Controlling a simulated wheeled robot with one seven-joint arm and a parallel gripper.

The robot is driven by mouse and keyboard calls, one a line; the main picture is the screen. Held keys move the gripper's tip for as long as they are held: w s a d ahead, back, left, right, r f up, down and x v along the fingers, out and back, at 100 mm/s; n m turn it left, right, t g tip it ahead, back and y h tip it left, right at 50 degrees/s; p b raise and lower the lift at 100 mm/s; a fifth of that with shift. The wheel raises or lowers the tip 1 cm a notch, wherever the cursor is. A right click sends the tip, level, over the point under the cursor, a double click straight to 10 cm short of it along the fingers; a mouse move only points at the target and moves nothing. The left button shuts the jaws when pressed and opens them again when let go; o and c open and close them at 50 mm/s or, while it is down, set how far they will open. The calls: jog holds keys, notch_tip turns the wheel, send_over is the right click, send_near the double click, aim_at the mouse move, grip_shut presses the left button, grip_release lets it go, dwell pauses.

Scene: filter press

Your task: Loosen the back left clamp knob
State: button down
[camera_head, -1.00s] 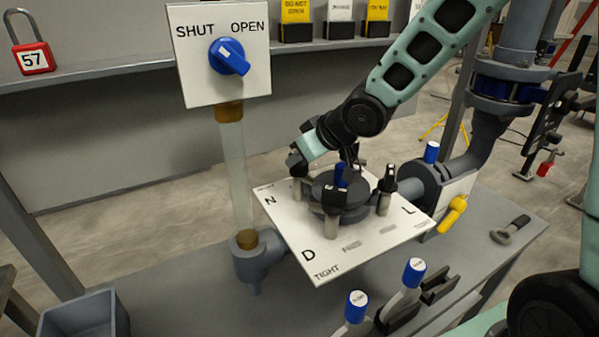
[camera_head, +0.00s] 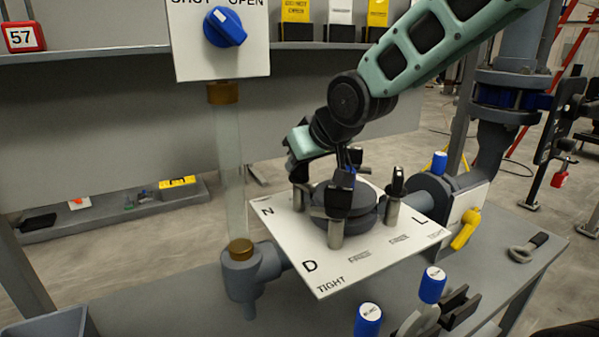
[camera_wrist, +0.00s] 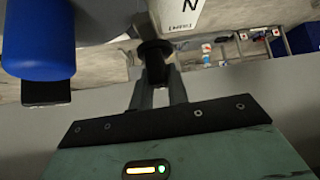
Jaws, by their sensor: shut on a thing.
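The filter housing (camera_head: 322,212) sits on a white plate (camera_head: 345,270) lettered N, D and L, with "TIGHT" at the front. Black-topped clamps stand around it: one at the front (camera_head: 337,210) and one at the right (camera_head: 395,195). My gripper (camera_head: 300,180) is at the back left clamp, near the N corner. The wrist view shows its fingers (camera_wrist: 158,95) shut on a black clamp knob (camera_wrist: 154,48). In the head view my gripper mostly hides that knob; its grey post (camera_head: 300,199) shows below. A blue handle (camera_wrist: 38,38) is close on the left in the wrist view.
A glass tube (camera_head: 230,165) and elbow stand left of the plate, below the SHUT/OPEN panel (camera_head: 195,50). A yellow lever (camera_head: 466,230) is at the right.

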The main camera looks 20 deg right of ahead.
jog(key=shift+a+f+m+h+b, duration=0.15)
jog(key=shift+m+h+b, duration=0.65)
jog(key=shift+b, duration=2.7)
jog(key=shift+d+f+m+h+b, duration=0.15)
jog(key=shift+m+h+b, duration=0.65)
jog(key=shift+b, duration=2.65)
jog(key=m+h+b, duration=0.1)
jog(key=m+b, duration=0.1)
jog(key=b, duration=0.1)
jog(key=shift+a+b, duration=0.1)
jog(key=shift+b, duration=0.2)
jog(key=shift+r+m+h+b, duration=0.2)
jog(key=shift+m+h+b, duration=0.6)
jog(key=shift+m, duration=0.3)
jog(key=shift+r, duration=0.1)
jog(key=c, duration=1.4)
grip_release()
jog(key=shift+o, duration=0.2)
jog(key=p+v, duration=0.2)
jog(key=v, duration=1)
